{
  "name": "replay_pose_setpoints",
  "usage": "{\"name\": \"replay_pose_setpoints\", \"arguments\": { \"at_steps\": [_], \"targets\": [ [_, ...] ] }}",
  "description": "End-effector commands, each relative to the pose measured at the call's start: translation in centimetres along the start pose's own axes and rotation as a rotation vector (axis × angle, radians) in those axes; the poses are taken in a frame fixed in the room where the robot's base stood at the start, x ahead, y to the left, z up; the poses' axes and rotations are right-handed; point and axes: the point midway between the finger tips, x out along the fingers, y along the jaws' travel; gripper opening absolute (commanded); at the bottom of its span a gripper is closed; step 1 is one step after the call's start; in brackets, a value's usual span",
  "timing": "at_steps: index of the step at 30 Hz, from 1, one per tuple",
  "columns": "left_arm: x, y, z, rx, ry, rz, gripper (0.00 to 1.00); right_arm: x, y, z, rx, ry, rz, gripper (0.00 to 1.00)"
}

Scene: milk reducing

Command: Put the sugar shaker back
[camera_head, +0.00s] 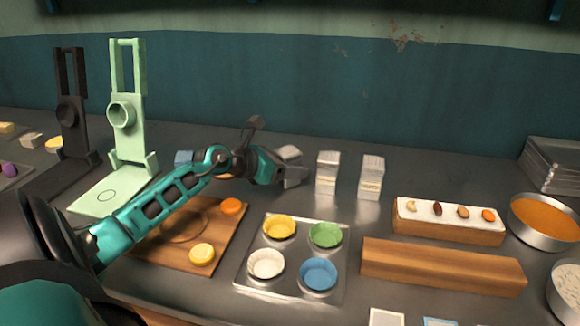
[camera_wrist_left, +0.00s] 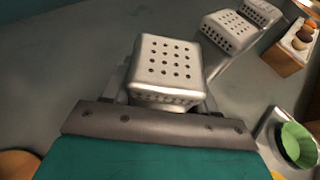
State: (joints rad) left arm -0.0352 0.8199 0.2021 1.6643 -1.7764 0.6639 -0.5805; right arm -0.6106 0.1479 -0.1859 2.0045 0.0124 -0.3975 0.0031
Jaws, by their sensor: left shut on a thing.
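My left gripper (camera_head: 290,177) is shut on a shaker (camera_head: 289,153) with a pierced metal top, which I take to be the sugar shaker. In the left wrist view the held shaker (camera_wrist_left: 166,62) sits upright between the fingers, its top facing the camera. Its label is hidden, and I cannot tell whether its base touches the counter. It is left of two similar shakers, the near one (camera_head: 327,173) and the far one (camera_head: 371,178), roughly in line with them and apart from them. My right gripper is not in view.
A metal tray of coloured cups (camera_head: 243,279) lies in front of the shakers. A wooden board (camera_head: 220,235) is to its left, a frosted cake (camera_head: 449,225) to the right. A green press (camera_head: 128,140) stands at the left. The counter behind the shakers is clear.

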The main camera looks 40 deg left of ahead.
Motion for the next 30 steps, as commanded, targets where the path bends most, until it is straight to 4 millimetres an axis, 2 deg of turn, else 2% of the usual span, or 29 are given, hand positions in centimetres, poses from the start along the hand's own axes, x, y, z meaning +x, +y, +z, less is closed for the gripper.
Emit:
{"name": "replay_pose_setpoints", "arguments": {
  "at_steps": [6, 7, 14, 24, 30],
  "targets": [
    [0.1, 0.0, -0.3, 0.0, -0.001, 0.0, 0.22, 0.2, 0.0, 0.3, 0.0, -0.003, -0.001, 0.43],
    [0.1, 0.0, -0.2, 0.0, 0.0, 0.0, 0.59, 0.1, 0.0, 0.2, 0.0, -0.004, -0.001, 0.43],
    [0.1, 0.0, -0.2, 0.0, 0.0, 0.0, 0.81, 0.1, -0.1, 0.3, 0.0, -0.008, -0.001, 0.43],
    [-0.1, 0.0, 0.2, 0.001, 0.0, 0.0, 0.83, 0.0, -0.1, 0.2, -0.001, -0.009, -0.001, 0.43],
    [-2.1, 0.0, -0.1, 0.0, 0.003, 0.001, 0.83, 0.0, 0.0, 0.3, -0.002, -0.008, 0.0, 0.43]
  ]
}}
